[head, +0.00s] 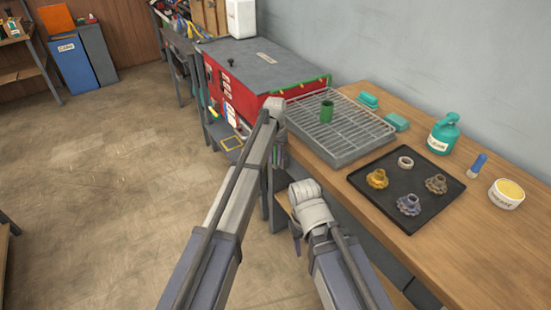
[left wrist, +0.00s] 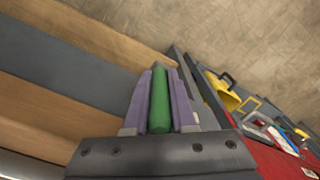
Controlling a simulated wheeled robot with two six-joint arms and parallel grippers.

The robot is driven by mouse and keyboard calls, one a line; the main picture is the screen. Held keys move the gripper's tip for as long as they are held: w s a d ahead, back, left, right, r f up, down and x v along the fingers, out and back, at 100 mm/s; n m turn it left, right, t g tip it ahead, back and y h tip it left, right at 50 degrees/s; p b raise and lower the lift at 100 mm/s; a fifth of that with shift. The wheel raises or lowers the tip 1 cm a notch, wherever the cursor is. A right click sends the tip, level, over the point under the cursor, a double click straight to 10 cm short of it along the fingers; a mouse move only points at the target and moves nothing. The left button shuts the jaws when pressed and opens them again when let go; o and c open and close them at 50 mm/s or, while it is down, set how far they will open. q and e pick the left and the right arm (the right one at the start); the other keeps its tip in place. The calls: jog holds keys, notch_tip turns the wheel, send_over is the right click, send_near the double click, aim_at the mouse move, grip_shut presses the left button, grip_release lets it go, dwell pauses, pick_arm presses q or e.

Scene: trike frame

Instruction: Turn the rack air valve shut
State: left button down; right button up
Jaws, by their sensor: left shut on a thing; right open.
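My left gripper (head: 279,157) is at the front edge of the bench, beside the wire rack, mostly behind its own wrist in the head view. In the left wrist view its purple fingers (left wrist: 160,102) are shut on a green rounded bar (left wrist: 159,100). I cannot tell whether this bar is the air valve's handle; no valve body shows clearly. My right gripper (head: 297,243) points down in front of the bench, lower than the left, open and mostly hidden by its wrist.
A black tray (head: 405,215) with several small parts lies on the wooden bench. A red cabinet (head: 235,95) stands beyond the left gripper.

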pick_arm(q)
jog(key=shift+s+f, duration=0.1)
jog(key=shift+s, duration=0.1)
jog(key=shift+s+d+t+y, duration=0.15)
jog(key=shift+s+t+y, duration=0.15)
jog(key=shift+t, duration=0.1)
jog(key=shift+w, duration=0.1)
jog(key=c, duration=0.8)
grip_release()
jog(key=shift+w+f, duration=0.1)
jog(key=shift+w, duration=0.05)
jog(key=shift+o, duration=0.2)
jog(key=shift+r, duration=0.2)
notch_tip(320, 180, up, 8)
jog(key=p, duration=0.7)
jog(key=shift+s+d+f+p, duration=0.25)
jog(key=shift+s+d+p, duration=0.05)
jog(key=shift+s, duration=0.1)
jog(key=shift+c, duration=0.3)
